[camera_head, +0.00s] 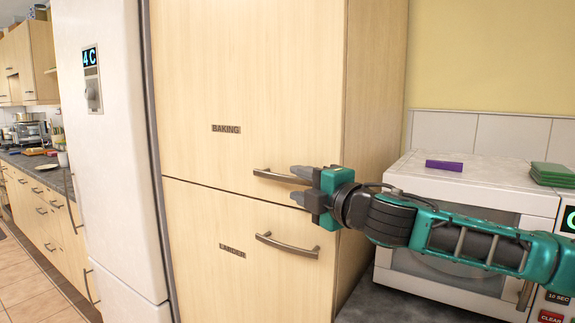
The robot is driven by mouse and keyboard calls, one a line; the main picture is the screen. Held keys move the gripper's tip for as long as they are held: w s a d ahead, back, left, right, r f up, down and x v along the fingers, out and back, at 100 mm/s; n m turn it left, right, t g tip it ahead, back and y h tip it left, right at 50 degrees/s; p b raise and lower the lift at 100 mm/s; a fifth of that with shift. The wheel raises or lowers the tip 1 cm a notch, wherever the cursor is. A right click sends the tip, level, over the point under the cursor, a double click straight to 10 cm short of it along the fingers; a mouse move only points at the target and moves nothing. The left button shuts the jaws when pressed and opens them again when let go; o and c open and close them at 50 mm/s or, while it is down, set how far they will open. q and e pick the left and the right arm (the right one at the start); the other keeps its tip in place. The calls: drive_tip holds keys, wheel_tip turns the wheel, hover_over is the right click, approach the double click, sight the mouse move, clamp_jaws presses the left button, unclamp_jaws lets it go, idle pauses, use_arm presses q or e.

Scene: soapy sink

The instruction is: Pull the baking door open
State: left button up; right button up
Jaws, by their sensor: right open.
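The baking door (240,80) is a pale wood cupboard door with a "BAKING" label (226,129), and it is closed. Its metal bar handle (270,175) sits near the door's lower right. My right gripper (296,186) is at the right end of that handle, with its fingers pointing left. It is open, one finger higher than the other, and hides the handle's right end. I cannot tell if it touches the handle. My left gripper is not in view.
Below is a closed larder door (205,265) with its own handle (287,246). A white fridge (100,160) stands to the left. At right, a white microwave (440,190) carries a purple block (444,165) and green cloths or sponges (553,174).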

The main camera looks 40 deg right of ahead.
sight(285, 179)
drive_tip(key=w+p, duration=0.1)
drive_tip(key=w, duration=0.1)
drive_tip(key=shift+w+r, duration=0.1)
drive_tip(key=shift+w, duration=0.25)
drive_tip(key=shift+w+a+f+p, duration=0.1)
drive_tip(key=shift+w+p, duration=0.15)
drive_tip(key=shift+w, duration=0.25)
drive_tip(key=shift+w+a+f+p, duration=0.1)
drive_tip(key=shift+w+p, duration=0.15)
drive_tip(key=shift+w, duration=0.25)
drive_tip(key=shift+d, duration=0.1)
drive_tip(key=c, duration=0.4)
clamp_jaws()
